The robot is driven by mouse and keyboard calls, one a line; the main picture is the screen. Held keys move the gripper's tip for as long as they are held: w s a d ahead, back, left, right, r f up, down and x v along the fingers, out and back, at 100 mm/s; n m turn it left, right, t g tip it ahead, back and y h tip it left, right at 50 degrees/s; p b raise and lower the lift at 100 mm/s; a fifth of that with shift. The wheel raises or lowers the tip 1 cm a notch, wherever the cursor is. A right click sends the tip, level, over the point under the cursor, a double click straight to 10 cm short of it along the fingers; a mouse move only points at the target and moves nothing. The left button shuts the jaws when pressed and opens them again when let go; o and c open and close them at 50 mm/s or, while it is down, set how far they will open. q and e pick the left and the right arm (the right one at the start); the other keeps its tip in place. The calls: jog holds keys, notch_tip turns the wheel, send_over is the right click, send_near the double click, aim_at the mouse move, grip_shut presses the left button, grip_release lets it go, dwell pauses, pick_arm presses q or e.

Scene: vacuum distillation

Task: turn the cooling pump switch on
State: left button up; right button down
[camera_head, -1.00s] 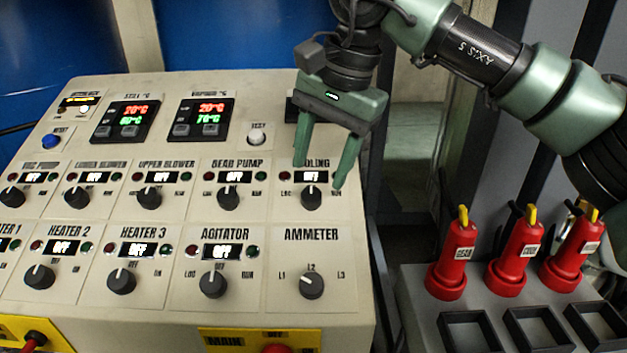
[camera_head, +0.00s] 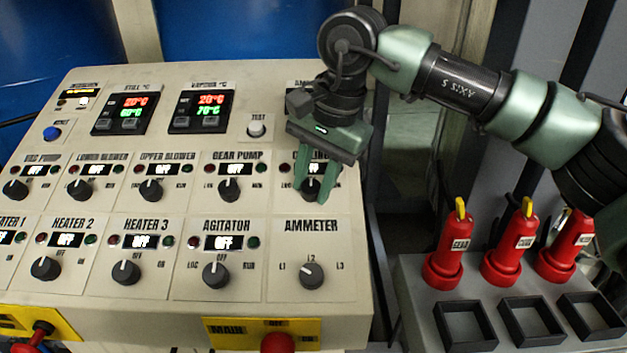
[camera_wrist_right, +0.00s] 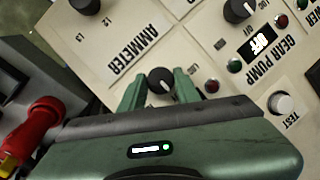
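The cooling pump switch is a black round knob (camera_head: 311,188) at the right end of the panel's upper knob row. Its label and display are partly hidden behind my right gripper. My right gripper (camera_head: 312,194) points down at the panel with its two green fingers apart, one on each side of the knob. The right wrist view also shows the knob (camera_wrist_right: 160,79) between the fingers (camera_wrist_right: 158,84), with small gaps that suggest it is not squeezed. My left gripper is in neither view.
The gear pump knob (camera_head: 229,190) is left of the cooling knob, and the ammeter knob (camera_head: 312,275) is below it. A white test button (camera_head: 257,127) is above left. Red handles (camera_head: 447,247) stand on a grey box to the right, beyond the panel edge.

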jog(key=shift+f+m+b, duration=0.15)
jog(key=shift+m+b, duration=0.35)
jog(key=shift+b, duration=0.3)
jog(key=m+t+b, duration=0.1)
jog(key=m+b, duration=0.2)
jog(key=b, duration=0.1)
jog(key=m+t+y+b, duration=0.1)
jog(key=m+b, duration=0.3)
jog(key=b, duration=0.1)
jog(key=shift+s+f, duration=0.15)
jog(key=shift+f, duration=0.05)
jog(key=shift+r+m+t+b, duration=0.2)
jog(key=shift+m+t+b, duration=0.5)
jog(key=shift+m+b, duration=1.15)
jog(key=shift+d, duration=0.1)
jog(key=c, duration=1)
grip_release()
jog(key=shift+c, duration=0.2)
jog(key=v, duration=0.8)
